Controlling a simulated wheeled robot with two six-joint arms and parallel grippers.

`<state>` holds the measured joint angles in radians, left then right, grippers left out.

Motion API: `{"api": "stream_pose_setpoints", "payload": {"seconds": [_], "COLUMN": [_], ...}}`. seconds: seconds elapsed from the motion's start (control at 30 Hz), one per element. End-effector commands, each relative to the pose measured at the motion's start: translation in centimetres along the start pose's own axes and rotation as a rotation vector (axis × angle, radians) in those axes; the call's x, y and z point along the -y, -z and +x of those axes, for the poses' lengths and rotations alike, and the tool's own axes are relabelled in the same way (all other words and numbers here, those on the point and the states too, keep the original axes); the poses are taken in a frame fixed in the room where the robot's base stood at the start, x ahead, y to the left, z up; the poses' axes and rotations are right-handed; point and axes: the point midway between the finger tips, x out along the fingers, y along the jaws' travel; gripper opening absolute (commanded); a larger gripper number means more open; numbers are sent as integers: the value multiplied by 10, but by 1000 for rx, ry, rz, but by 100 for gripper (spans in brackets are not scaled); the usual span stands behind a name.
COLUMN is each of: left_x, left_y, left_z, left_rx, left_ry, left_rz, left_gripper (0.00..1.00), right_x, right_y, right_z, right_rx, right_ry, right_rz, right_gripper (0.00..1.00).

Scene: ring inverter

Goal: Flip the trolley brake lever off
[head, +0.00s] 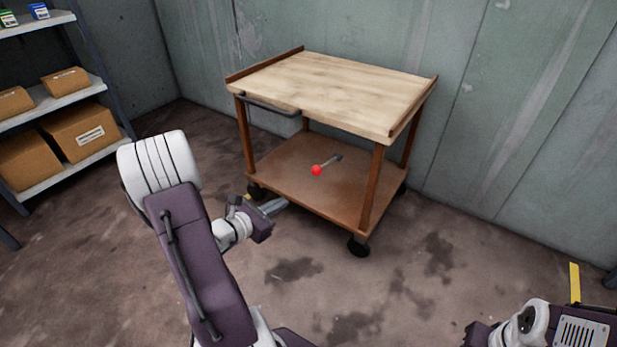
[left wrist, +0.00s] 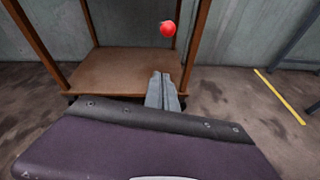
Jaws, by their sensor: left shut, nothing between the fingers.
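The trolley (head: 345,90) has a pale wooden top and a brown lower shelf (head: 300,188), and stands against the wall. The brake lever (head: 329,163) is a grey rod with a red ball knob (head: 317,170), seen over the lower shelf in the head view. The knob also shows in the left wrist view (left wrist: 167,29), beyond and above the fingertips. My left gripper (head: 283,203) is shut and empty at the shelf's front left edge, apart from the knob. Its closed fingers show in the left wrist view (left wrist: 162,88). My right gripper is not clearly visible; only part of that arm shows at lower right.
A shelving rack (head: 62,88) with cardboard boxes (head: 82,133) stands at the left. The trolley's posts (head: 372,190) and dark castors (head: 358,246) flank the shelf. A yellow floor stripe (head: 574,282) lies at the right. The floor before the trolley is clear.

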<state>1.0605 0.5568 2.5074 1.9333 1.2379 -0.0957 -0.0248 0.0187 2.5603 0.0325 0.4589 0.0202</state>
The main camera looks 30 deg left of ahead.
Motion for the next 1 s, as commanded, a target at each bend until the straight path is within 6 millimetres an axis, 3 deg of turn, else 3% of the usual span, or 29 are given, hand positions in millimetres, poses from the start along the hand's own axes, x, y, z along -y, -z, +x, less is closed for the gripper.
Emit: {"api": "stream_pose_setpoints", "payload": {"seconds": [0.2, 0.33, 0.77, 0.8, 1.0], "left_x": [1, 2, 3, 2, 2], "left_y": [1, 3, 4, -9, -34], "left_z": [2, 15, 106, 105, 110], "left_rx": [0, 0, 2, 6, 2], "left_ry": [2, 6, 6, 3, 3], "left_rz": [2, 5, 5, 8, 5], "left_gripper": [0, 0, 0, 0, 0], "right_x": [0, 0, -1, -1, -1], "right_y": [0, -1, -5, -5, -5], "right_z": [2, 9, 50, 48, 51], "right_rx": [0, 0, 0, 0, 0], "right_ry": [0, 0, 0, 0, 0], "right_rz": [0, 0, 0, 0, 0], "right_gripper": [36, 36, 36, 36, 36]}}
